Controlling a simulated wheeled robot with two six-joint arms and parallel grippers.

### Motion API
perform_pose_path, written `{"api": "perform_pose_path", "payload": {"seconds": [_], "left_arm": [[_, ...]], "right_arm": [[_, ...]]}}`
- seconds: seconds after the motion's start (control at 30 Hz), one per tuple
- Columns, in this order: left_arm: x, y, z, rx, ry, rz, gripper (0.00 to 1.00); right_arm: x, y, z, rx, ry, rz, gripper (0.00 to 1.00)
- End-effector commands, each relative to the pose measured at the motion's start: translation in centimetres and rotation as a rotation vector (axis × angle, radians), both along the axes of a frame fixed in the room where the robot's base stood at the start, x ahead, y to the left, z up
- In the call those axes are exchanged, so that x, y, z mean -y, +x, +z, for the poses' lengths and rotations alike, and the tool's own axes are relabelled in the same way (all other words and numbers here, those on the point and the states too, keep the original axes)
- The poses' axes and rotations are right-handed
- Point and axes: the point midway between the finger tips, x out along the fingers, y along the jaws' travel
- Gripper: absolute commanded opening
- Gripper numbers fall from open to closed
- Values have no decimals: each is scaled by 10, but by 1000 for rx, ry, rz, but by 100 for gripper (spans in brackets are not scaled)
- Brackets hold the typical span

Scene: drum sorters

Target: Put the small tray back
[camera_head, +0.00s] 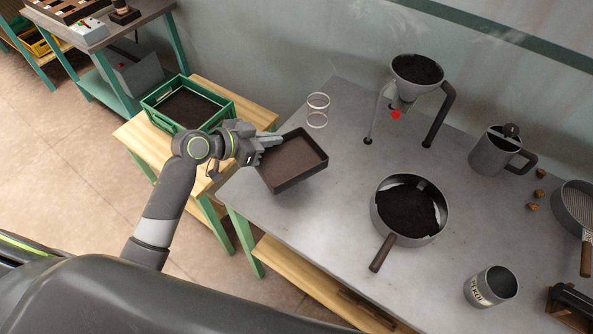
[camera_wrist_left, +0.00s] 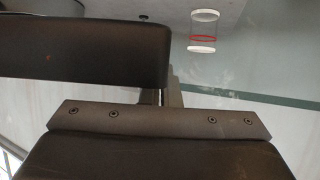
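The small tray (camera_head: 292,162) is a dark brown, shallow, square tray with a bare-looking inside. It is over the left end of the grey table, and I cannot tell whether it touches the top. My left gripper (camera_head: 268,141) is at its upper left side, its fingers close together on the rim. In the left wrist view the tray's dark side (camera_wrist_left: 80,50) fills the upper left, against the narrow fingers (camera_wrist_left: 164,88). The hold itself is partly hidden. My right gripper is in neither view.
A green crate (camera_head: 158,121) of dark soil stands on a wooden side table to the left. On the grey table (camera_head: 330,230) are a clear ringed cylinder (camera_head: 317,112), a funnel stand (camera_head: 436,115), a pan (camera_head: 425,240), a jug (camera_head: 490,155) and a can (camera_head: 482,290).

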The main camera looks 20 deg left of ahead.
Motion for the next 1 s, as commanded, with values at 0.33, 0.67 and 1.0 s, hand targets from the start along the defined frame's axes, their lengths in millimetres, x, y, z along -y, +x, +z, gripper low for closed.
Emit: {"api": "perform_pose_path", "payload": {"seconds": [0.33, 0.67, 1.0], "left_arm": [[19, 6, -10, -3, -3, 1, 0], [19, 6, -59, -1, -3, 0, 0], [18, 6, -96, -2, -2, 0, 0]], "right_arm": [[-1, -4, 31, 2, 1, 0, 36], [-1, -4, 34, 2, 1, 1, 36], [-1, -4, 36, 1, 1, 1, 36]]}}
